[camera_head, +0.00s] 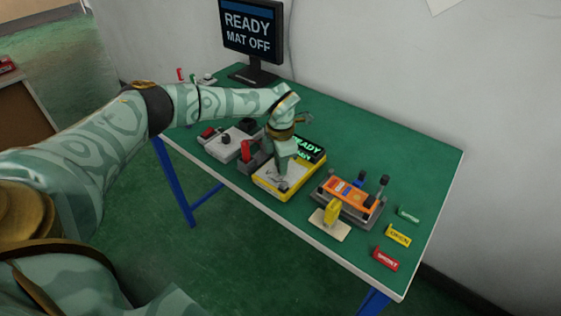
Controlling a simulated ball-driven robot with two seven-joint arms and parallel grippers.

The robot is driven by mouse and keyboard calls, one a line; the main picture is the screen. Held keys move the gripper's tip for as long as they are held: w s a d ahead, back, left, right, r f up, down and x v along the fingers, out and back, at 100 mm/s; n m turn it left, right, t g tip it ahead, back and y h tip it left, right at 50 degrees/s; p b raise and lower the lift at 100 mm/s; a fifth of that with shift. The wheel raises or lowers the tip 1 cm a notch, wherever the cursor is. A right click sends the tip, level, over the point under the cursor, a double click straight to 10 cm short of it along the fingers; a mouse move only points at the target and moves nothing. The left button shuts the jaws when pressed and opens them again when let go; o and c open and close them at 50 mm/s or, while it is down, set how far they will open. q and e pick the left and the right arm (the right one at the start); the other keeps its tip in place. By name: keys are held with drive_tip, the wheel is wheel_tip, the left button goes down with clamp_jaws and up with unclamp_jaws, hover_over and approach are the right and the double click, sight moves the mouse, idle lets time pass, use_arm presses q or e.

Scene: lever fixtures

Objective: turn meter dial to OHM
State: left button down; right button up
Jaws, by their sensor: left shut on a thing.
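The yellow meter (268,186) lies on the green table, with a dark display (308,148) at its back edge showing green text, partly readable as READY. My left gripper (284,183) points down over the meter's face and is shut on the dial there. The fingers hide most of the dial, so I cannot read its pointer or the OHM mark. My right gripper is not in view.
Left of the meter are a red lever fixture (246,150) and a grey box (227,145) with a knob. To its right stand an orange device (348,192) and a yellow lever (332,212) on a pale plate. Tags (386,259) lie near the right edge. A monitor (251,32) reads READY MAT OFF.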

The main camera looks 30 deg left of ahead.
use_arm(q)
drive_tip(key=c, duration=1.2)
unclamp_jaws()
drive_tip(key=shift+c, duration=0.2)
wheel_tip(320, 180, up, 16)
drive_tip(key=p, duration=0.3)
drive_tip(key=shift+r+p, duration=0.2)
drive_tip(key=shift+p, duration=0.1)
